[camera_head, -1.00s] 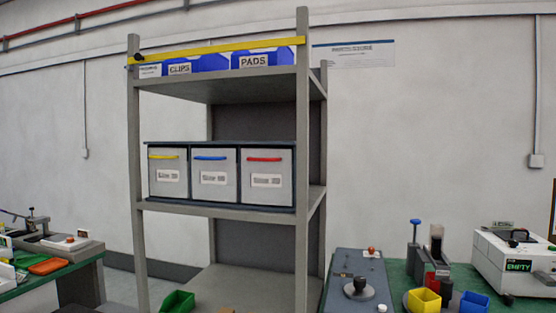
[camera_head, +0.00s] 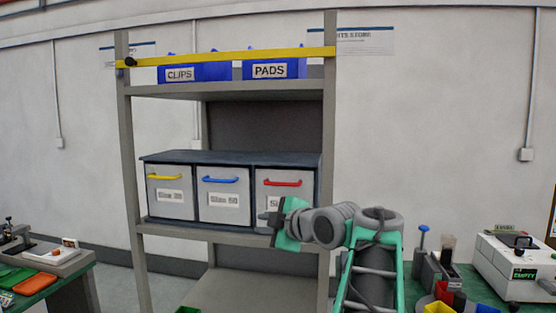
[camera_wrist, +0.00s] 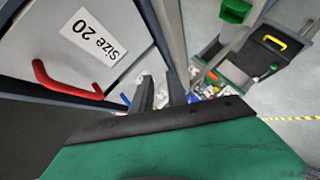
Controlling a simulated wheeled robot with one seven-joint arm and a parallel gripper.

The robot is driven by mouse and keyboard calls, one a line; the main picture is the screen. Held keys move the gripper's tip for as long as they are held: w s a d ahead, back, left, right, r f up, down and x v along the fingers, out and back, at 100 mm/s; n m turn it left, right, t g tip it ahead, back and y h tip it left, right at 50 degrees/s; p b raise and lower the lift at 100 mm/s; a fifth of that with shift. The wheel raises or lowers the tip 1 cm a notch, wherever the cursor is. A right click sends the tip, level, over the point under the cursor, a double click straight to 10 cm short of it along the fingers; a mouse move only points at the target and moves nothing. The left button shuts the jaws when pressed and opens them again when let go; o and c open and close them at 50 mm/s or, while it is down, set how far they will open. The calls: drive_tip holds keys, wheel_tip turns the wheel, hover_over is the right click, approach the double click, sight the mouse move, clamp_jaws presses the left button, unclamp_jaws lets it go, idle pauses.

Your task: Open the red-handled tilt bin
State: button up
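The red-handled tilt bin (camera_head: 262,195) is the right one of three grey bins in the rack's middle bay. It looks shut, its front flush with its neighbours. Its red handle (camera_head: 283,183) is clear in the head view, but my arm hides part of its label. In the wrist view the bin front (camera_wrist: 55,35) reads "Size 20", with the red handle (camera_wrist: 65,88) at the left. My gripper (camera_head: 266,217) is in front of the bin, below the handle. In the wrist view its two fingers (camera_wrist: 160,92) stand apart, with nothing between them and the handle left of them.
The yellow-handled bin (camera_head: 167,198) and blue-handled bin (camera_head: 219,202) are to the left. The rack's right post (camera_head: 330,130) stands close beside the red-handled bin. A yellow bar (camera_head: 220,57) crosses the top shelf before blue boxes. A bench with machines (camera_head: 520,262) is at the right.

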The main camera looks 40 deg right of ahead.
sight(279, 184)
drive_tip(key=s+d+r+n, duration=0.1)
drive_tip(key=d+r, duration=0.1)
drive_tip(key=r, duration=0.1)
drive_tip(key=s+d+r+n+t+p, duration=0.1)
drive_tip(key=s+r, duration=0.1)
drive_tip(key=r, duration=0.1)
drive_tip(key=s+d+r+n, duration=0.1)
drive_tip(key=s+d+r, duration=0.1)
drive_tip(key=r, duration=0.1)
drive_tip(key=shift+s+d+r+t+h, duration=0.1)
drive_tip(key=shift+d+r+t+h, duration=0.25)
drive_tip(key=shift+t+h, duration=0.05)
drive_tip(key=w, duration=0.2)
drive_tip(key=w+f+p, duration=0.1)
drive_tip(key=w, duration=0.2)
drive_tip(key=w+p, duration=0.1)
drive_tip(key=w, duration=0.1)
drive_tip(key=shift+w+d+f, duration=0.15)
drive_tip(key=shift+w+d, duration=0.1)
drive_tip(key=shift+d, duration=0.1)
clamp_jaws()
drive_tip(key=shift+s, duration=0.1)
